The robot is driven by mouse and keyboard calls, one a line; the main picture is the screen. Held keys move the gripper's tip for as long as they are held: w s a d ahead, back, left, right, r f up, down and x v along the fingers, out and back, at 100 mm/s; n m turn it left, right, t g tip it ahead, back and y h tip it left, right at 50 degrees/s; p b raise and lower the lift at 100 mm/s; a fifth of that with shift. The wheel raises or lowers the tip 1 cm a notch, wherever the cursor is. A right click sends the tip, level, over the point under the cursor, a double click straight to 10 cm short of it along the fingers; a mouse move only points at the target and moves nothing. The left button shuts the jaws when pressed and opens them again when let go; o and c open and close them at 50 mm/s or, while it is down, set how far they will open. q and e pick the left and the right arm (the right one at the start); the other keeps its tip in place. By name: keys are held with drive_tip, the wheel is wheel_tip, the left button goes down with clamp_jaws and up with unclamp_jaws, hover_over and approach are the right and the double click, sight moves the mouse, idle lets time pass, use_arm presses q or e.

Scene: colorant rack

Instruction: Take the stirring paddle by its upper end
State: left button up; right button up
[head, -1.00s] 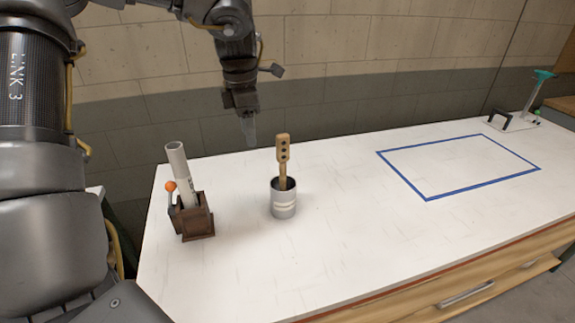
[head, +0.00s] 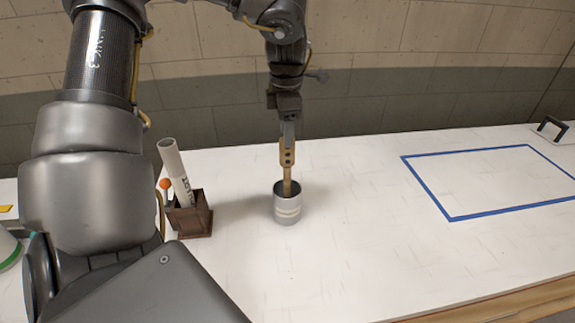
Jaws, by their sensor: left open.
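The stirring paddle (head: 287,172) is a flat wooden stick with dark holes in its wider upper end. It stands nearly upright in a grey metal can (head: 288,208) on the white table. My left gripper (head: 288,138) points down right at the paddle's upper end, and its fingers overlap the top of the paddle in the head view. The jaws are open. I cannot tell whether a finger touches the wood. My right gripper is not in view.
A brown wooden holder (head: 190,217) with a pale rolled tube (head: 175,170) and an orange ball (head: 165,184) stands left of the can. A blue taped rectangle (head: 452,217) marks empty table at the right.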

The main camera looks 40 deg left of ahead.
sight(287, 152)
use_arm(q)
drive_tip(key=shift+w+f, duration=0.15)
drive_tip(key=shift+f, duration=0.45)
drive_tip(key=shift+w+f, duration=0.15)
drive_tip(key=shift+f, duration=0.2)
drive_tip(key=shift+s+d+f+p, duration=0.1)
drive_tip(key=shift+s+f+p, duration=0.2)
drive_tip(key=shift+p, duration=0.3)
drive_tip(key=f, duration=0.1)
drive_tip(key=f+p, duration=0.1)
drive_tip(key=f, duration=0.1)
drive_tip(key=shift+w+a+f, duration=0.1)
drive_tip(key=shift+a+f, duration=0.1)
drive_tip(key=shift+f, duration=0.45)
drive_tip(key=shift+d, duration=0.1)
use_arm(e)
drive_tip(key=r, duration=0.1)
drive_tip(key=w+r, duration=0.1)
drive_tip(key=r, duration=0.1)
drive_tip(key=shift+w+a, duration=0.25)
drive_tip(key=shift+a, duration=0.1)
use_arm(q)
drive_tip(key=shift+c, duration=0.3)
